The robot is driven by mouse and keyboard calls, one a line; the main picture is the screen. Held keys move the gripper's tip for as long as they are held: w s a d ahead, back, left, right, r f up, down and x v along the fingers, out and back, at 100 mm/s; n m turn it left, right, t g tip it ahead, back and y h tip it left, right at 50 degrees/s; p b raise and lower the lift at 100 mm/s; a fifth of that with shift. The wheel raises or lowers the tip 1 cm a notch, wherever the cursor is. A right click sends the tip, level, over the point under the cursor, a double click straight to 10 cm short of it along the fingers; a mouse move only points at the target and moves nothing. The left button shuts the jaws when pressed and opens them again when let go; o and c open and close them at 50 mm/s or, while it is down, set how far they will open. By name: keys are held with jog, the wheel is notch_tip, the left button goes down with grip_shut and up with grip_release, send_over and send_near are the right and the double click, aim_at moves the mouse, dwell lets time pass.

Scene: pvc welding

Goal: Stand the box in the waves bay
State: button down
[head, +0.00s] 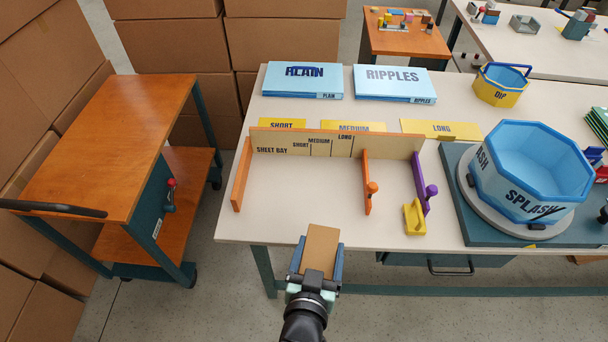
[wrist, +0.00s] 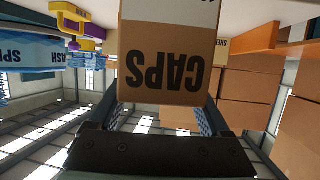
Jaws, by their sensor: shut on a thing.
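My gripper (head: 318,268) is shut on a small brown box (head: 321,246), held in front of the table's near edge. In the wrist view the box (wrist: 165,55) shows the word CAPS upside down, with a finger of my gripper (wrist: 164,116) on each side. A wooden bay (head: 335,145) stands on the table beyond the box. Its back board reads SHEET BAY, with SHORT, MEDIUM and LONG marks. It has an orange left end, an orange divider (head: 367,185) and a purple divider (head: 420,182). I see no label reading waves.
A yellow block (head: 413,217) sits by the purple divider. Blue PLAIN (head: 303,82) and RIPPLES (head: 395,82) packs lie behind the bay. A blue SPLASH tub (head: 530,175) stands right, a DIP tub (head: 500,86) behind it. A wooden cart (head: 110,140) stands left. The table front left is clear.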

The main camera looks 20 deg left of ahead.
jog(key=s+d+f+m+h, duration=0.1)
jog(key=s+d+f, duration=0.6)
jog(key=shift+s+d+f+m+h, duration=0.25)
jog(key=shift+d+f+m+h, duration=0.05)
jog(key=shift+f+h, duration=0.1)
